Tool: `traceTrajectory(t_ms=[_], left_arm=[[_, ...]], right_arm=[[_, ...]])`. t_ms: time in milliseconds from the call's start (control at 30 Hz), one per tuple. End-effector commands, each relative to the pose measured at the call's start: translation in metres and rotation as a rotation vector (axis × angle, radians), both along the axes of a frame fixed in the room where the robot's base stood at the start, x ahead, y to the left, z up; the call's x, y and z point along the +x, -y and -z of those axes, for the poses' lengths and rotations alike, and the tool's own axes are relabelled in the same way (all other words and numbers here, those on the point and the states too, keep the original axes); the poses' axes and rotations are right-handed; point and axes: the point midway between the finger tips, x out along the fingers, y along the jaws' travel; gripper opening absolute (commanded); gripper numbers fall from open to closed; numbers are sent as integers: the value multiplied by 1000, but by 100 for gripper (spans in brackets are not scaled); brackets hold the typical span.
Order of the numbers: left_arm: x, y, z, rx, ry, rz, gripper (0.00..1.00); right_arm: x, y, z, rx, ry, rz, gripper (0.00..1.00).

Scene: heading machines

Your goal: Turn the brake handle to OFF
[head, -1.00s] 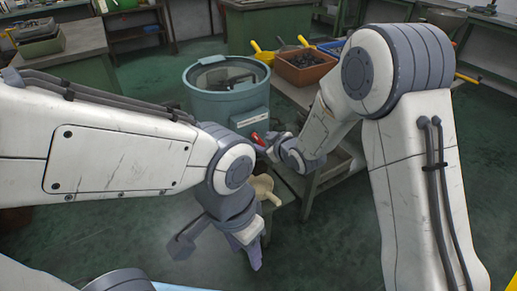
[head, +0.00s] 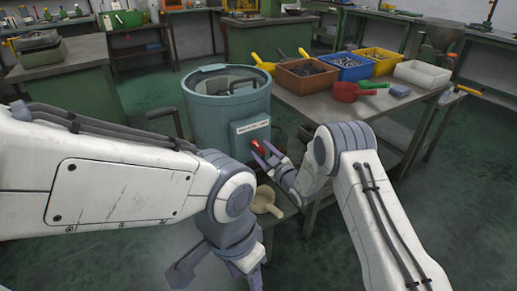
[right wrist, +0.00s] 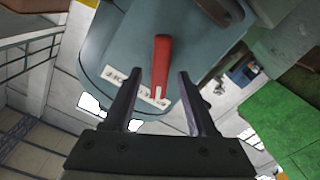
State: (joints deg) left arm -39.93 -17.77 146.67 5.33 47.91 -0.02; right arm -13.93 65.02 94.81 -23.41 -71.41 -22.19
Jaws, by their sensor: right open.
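The brake handle (head: 257,146) is a red lever on the front of a round blue-green machine (head: 212,115), beside a white label. In the right wrist view the handle (right wrist: 162,62) stands lengthwise between my two fingers, with a pale tip toward my palm. My right gripper (head: 263,156) is open at the handle. In the wrist view its fingertips (right wrist: 158,74) lie on either side of it, with a visible gap on each side. My left gripper (head: 218,275) is open and empty, low in front of the machine.
A beige scoop (head: 265,201) lies below the handle. Green floor is open at right.

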Motion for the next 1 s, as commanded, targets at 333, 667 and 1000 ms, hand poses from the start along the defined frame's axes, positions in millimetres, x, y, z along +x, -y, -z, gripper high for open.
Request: traceTrajectory(t_ms=[333, 667, 1000], left_arm=[[0, 0, 3, 0, 0, 0, 50], [0, 0, 3, 0, 0, 0, 50], [0, 0, 3, 0, 0, 0, 50]], right_arm=[[21, -15, 0, 1, 0, 1, 58], [21, -15, 0, 0, -1, 1, 15], [21, -15, 0, 12, -10, 0, 0]])
